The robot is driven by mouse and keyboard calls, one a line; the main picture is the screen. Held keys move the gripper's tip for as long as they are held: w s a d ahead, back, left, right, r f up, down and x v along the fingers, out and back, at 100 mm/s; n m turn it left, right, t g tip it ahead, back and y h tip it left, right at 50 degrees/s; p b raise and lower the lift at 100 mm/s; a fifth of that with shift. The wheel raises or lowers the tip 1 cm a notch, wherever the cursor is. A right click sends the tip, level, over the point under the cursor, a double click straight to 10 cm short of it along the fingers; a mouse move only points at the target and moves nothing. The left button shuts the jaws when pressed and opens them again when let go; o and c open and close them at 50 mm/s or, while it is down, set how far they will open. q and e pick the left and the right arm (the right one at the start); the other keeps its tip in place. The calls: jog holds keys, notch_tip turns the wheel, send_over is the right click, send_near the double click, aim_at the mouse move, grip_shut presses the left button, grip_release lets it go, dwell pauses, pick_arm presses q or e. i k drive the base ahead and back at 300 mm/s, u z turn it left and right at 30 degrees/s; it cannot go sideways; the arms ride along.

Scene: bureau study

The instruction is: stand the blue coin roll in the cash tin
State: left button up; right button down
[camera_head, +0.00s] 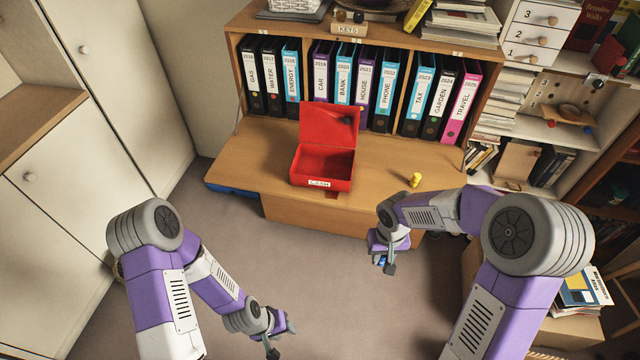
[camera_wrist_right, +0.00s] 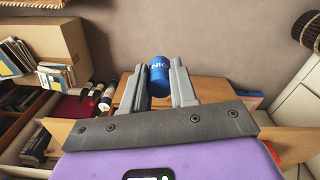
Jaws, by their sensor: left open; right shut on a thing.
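The red cash tin (camera_head: 347,184) stands on the desk with its lid up and a "CASH" label on its front. Its inside looks empty from here. My right gripper (camera_head: 385,266) is shut on the blue coin roll (camera_head: 381,259), in front of the desk's front edge and right of the tin. My left gripper (camera_head: 272,346) is open, low at the bottom of the head view, away from the desk.
A small yellow object (camera_head: 415,180) stands on the desk right of the tin. A row of binders (camera_head: 360,80) fills the shelf behind the tin's raised lid. The desk top (camera_head: 255,160) is clear left of the tin. A shelf with stacked books (camera_head: 500,100) is at right.

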aim_at(309, 171)
jog(key=u, duration=1.55)
jog(key=i, duration=1.15)
jog(key=z, duration=0.95)
